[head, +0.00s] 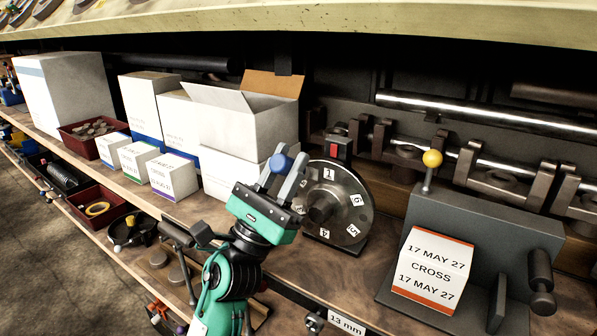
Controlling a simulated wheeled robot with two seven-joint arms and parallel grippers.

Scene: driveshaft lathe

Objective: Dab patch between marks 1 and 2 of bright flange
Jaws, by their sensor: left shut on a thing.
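The flange (348,214) is a dark grey metal disc with a central hub, standing upright on the bench. White number plates 1, 6, 5 and 4 show on its face; marks 2 and 3 are not visible, with my gripper in front of its left side. A red block sits at its top. My left gripper (284,167), green with grey fingers, is shut on a small blue rounded thing (281,162). The blue thing is in front of and left of the flange in the picture; I cannot tell whether it touches. My right gripper is not in view.
White boxes and an open carton (240,115) stand left of the flange. A grey block with a yellow-knobbed lever (432,159) and a card reading "17 MAY 27 CROSS" (435,264) are on the right. A steel shaft assembly runs behind. Red bins line the left.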

